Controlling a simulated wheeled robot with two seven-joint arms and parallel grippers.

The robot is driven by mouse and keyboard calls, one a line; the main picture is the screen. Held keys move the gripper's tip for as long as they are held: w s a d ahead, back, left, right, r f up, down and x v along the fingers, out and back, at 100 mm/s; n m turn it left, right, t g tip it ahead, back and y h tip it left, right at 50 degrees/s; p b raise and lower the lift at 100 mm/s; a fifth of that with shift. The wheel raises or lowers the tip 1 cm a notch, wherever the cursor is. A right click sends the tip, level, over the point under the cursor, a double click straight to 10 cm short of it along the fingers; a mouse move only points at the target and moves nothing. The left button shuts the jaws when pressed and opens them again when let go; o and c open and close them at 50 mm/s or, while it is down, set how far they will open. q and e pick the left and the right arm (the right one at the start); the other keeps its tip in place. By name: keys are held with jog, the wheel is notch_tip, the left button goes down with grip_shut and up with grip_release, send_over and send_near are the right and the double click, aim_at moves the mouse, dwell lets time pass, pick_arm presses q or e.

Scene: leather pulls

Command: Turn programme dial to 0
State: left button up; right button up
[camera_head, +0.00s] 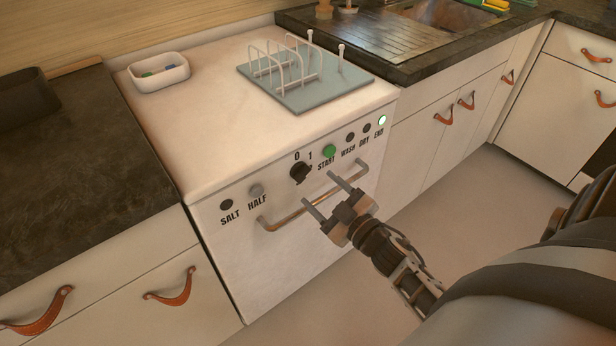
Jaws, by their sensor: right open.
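The programme dial (299,172) is a black round knob on the front panel of the white dishwasher (270,262). The marks 0 and 1 stand above it, with more marks below partly hidden by the knob. I cannot tell which mark it points to. My right gripper (322,191) is open and empty. Its two thin fingers reach up towards the panel, below and right of the dial, near the handle and apart from the dial. My left gripper is not in view.
A copper bar handle (288,213) crosses the front below the dial. A green start button (330,151) and a lit end lamp (382,120) are to the right. A rack on a grey board (318,97) and a white tray (158,85) stand on top.

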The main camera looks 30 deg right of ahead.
aim_at(305, 177)
jog(key=shift+w+a, duration=0.2)
jog(key=shift+w, duration=2.55)
jog(key=c, duration=1)
